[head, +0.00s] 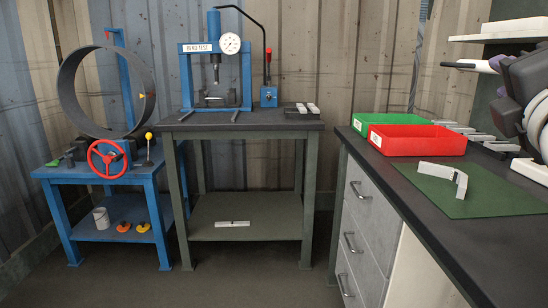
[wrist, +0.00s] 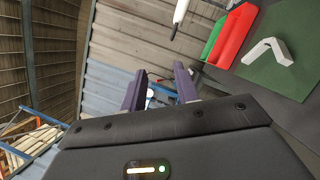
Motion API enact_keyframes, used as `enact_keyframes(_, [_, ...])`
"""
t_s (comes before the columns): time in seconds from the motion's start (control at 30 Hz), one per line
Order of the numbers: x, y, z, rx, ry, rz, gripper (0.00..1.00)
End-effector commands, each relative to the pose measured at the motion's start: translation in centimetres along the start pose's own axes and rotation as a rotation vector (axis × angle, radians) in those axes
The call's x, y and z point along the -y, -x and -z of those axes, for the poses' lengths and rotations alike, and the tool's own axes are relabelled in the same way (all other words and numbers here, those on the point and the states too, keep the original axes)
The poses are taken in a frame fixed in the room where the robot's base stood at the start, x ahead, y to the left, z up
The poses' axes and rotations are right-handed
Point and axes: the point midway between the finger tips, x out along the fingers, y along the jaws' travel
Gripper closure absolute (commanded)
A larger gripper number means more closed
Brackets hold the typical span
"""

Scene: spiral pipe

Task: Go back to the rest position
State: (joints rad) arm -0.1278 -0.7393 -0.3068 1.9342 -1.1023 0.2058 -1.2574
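My gripper (wrist: 160,84) shows in the wrist view as two purple fingers, set apart with an empty gap between them. It is open and holds nothing. In the head view my arm and dark gripper body stand at the upper right edge, raised above the dark worktop, with a purple finger (head: 496,62) pointing left. The other finger is hard to make out there. A bent pale metal piece (head: 440,174) lies on the green mat (head: 490,200), clear of the gripper; it also shows in the wrist view (wrist: 264,52).
A red bin (head: 417,141) and a green bin (head: 385,120) sit on the worktop, left of several grey metal parts. A shelf (head: 500,36) is close above my gripper. A bend-test press (head: 216,65) and a blue pipe stand (head: 90,172) are further left. Floor between is clear.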

Motion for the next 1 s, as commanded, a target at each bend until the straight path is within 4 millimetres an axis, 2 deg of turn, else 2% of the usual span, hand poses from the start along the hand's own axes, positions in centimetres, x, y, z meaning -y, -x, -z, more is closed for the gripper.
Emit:
enact_keyframes(0.17, [1.4,0.0,1.7,-0.023,-0.104,0.053,0.69])
enact_keyframes(0.37, [3.9,0.3,4.6,-0.055,-0.291,0.155,0.69])
enact_keyframes(0.57, [7.6,1.3,8.9,-0.08,-0.545,0.321,0.69])
enact_keyframes(0.67, [10.1,2.3,11.8,-0.082,-0.703,0.439,0.69])
enact_keyframes(0.77, [13.1,4.1,15.4,-0.066,-0.887,0.595,0.69])
enact_keyframes(0.83, [15.7,6.1,18.5,-0.031,-1.04,0.742,0.69])
enact_keyframes(0.9, [18.4,8.7,21.9,0.029,-1.197,0.91,0.69])
enact_keyframes(1.0, [21.5,12.7,25.8,0.148,-1.38,1.135,0.69])
